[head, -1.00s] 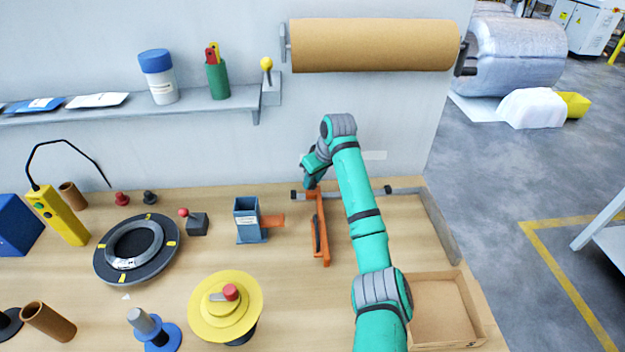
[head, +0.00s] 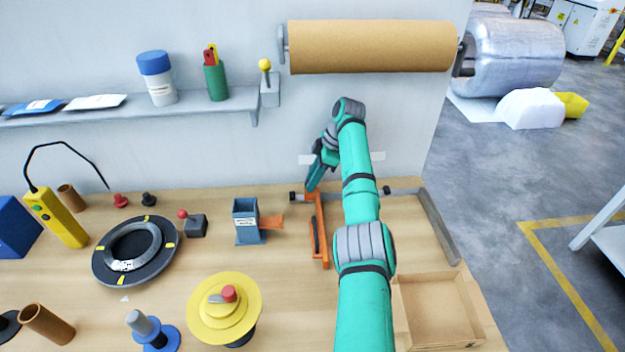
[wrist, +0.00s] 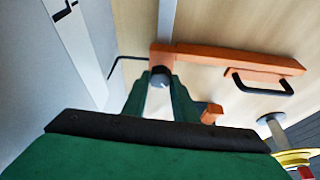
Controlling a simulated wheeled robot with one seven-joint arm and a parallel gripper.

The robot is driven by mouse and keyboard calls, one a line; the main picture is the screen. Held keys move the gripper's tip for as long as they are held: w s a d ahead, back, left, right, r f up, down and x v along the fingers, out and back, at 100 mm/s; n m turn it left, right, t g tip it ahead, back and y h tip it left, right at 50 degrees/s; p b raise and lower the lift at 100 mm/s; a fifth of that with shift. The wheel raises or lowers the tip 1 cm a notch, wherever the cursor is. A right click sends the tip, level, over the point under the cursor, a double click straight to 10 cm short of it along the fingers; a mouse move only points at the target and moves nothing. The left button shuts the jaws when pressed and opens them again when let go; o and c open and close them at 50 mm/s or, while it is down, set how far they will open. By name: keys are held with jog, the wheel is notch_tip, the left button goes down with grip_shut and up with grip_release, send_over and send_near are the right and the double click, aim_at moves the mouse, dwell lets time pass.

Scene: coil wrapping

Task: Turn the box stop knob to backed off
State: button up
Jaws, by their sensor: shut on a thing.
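The box stop is an orange arm (head: 320,242) with a black handle, set on a grey rail at the back of the bench. In the wrist view the orange arm (wrist: 230,62) runs to the right from the rail. A small dark round knob (wrist: 160,79) sits at its rail end. My gripper (head: 311,186) reaches down to that end from above. In the wrist view the green fingers of my gripper (wrist: 160,88) are shut on the knob, one on each side. The fingers hide part of the knob, and I cannot read its setting.
A blue-grey dispenser (head: 246,238) with an orange tongue stands left of the stop. A brown paper roll (head: 370,46) hangs on the wall above. Bare bench lies in front of the stop.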

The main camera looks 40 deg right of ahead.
jog(key=shift+n, duration=0.7)
jog(key=shift+f+n+g, duration=0.15)
jog(key=shift+n+g, duration=0.25)
jog(key=o, duration=1)
jog(key=shift+o, duration=0.2)
jog(key=shift+w, duration=0.1)
